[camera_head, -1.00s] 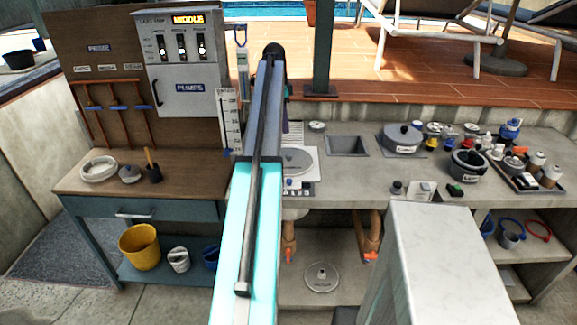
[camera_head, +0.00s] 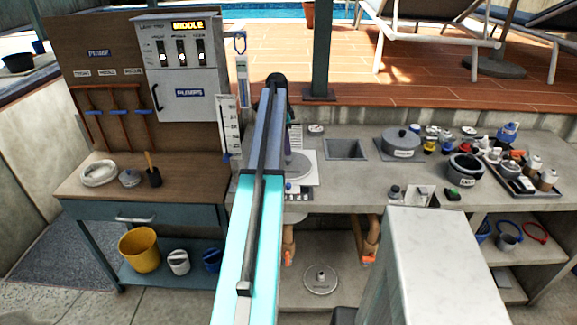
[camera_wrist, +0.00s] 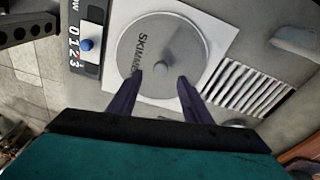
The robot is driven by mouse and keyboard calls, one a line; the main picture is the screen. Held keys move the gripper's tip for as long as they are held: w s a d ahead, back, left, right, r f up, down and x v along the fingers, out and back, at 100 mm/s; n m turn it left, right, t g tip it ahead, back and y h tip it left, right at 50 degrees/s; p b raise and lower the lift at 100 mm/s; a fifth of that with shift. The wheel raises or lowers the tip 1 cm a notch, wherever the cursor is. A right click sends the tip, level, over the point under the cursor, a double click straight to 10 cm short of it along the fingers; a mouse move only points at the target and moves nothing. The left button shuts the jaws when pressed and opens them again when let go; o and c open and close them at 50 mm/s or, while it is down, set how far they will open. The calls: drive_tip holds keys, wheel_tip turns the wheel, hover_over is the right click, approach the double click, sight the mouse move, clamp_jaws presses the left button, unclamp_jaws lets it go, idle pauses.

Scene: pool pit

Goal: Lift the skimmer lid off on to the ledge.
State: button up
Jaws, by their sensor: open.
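The skimmer lid (camera_wrist: 136,45) is a round grey disc marked "SKIMMER" with a small raised knob (camera_wrist: 162,67), lying flat on a white square plate (camera_wrist: 118,15) in the wrist view. My gripper (camera_wrist: 160,77) is open, its two dark fingers apart over the lid's near part, one on either side of the knob. I cannot tell how far above the lid the fingertips are. In the head view the lid (camera_head: 299,164) shows in part on the concrete counter (camera_head: 330,183), right of my arm, which covers its left side.
A dial panel with a blue knob (camera_wrist: 86,44) is left of the lid, and a slatted grate (camera_wrist: 252,88) is to its right. Bare counter lies in front of the opening.

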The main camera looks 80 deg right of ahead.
sight(288, 158)
drive_tip(key=shift+f, duration=0.4)
drive_tip(key=shift+s+f, duration=0.1)
drive_tip(key=shift+s+d+f+p, duration=0.15)
drive_tip(key=shift+f+p, duration=0.45)
drive_tip(key=shift+f, duration=0.65)
drive_tip(key=shift+s+d+f+p, duration=0.1)
drive_tip(key=shift+f+p, duration=0.5)
drive_tip(key=shift+f, duration=0.6)
clamp_jaws()
